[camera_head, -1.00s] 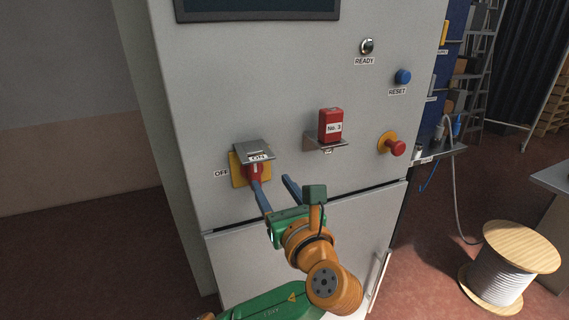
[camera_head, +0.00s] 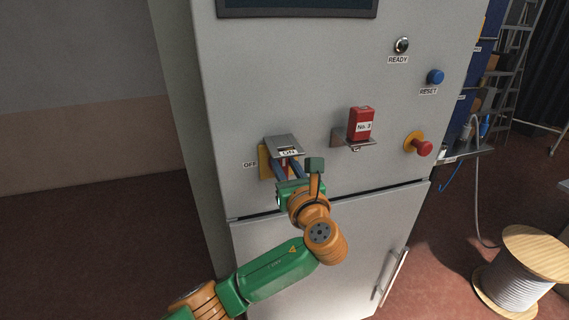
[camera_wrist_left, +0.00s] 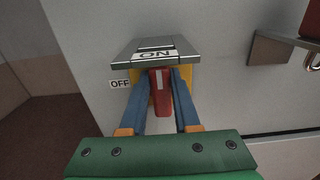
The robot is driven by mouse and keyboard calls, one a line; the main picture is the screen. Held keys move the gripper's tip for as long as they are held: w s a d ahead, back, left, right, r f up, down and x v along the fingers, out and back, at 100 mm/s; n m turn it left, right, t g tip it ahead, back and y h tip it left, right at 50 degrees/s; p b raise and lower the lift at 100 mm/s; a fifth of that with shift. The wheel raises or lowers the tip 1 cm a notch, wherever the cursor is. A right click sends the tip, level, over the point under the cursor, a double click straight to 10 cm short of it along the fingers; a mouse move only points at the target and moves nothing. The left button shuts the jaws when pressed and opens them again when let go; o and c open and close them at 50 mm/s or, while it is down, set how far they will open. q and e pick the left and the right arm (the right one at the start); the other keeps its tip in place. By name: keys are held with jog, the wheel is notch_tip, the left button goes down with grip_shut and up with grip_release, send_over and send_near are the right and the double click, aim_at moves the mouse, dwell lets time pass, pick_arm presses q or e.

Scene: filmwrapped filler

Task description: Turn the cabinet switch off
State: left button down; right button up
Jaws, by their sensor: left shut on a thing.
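The cabinet switch has a red handle (camera_wrist_left: 161,98) on a yellow plate (camera_head: 264,163), under a grey metal hood (camera_head: 283,142) labelled ON. An OFF label (camera_head: 250,164) is at its left, also readable in the left wrist view (camera_wrist_left: 120,84). The handle points downward, below the ON label. My left gripper (camera_head: 286,168) is at the switch, its blue fingers on both sides of the handle and shut on it. The hood hides the handle's upper part, and the gripper covers most of it in the head view. My right gripper is not in view.
Right of the switch, a red padlock marked No. 3 (camera_head: 360,124) sits on a small bracket (camera_head: 352,141). Further right are a red mushroom button (camera_head: 423,148), a blue RESET button (camera_head: 435,76) and a READY lamp (camera_head: 402,45). A cable spool (camera_head: 519,283) stands on the floor.

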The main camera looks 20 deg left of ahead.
pick_arm(q)
jog(key=n+b, duration=0.1)
jog(key=n, duration=0.5)
jog(key=a+f+n+b, duration=0.1)
jog(key=n+b, duration=0.1)
jog(key=n, duration=0.4)
jog(key=s+f+n+b, duration=0.1)
jog(key=n, duration=0.4)
jog(key=shift+a+n, duration=0.3)
jog(key=shift+n, duration=0.1)
jog(key=shift+b, duration=0.3)
dwell(0.4)
jog(key=c, duration=0.6)
grip_release()
jog(key=shift+c, duration=0.2)
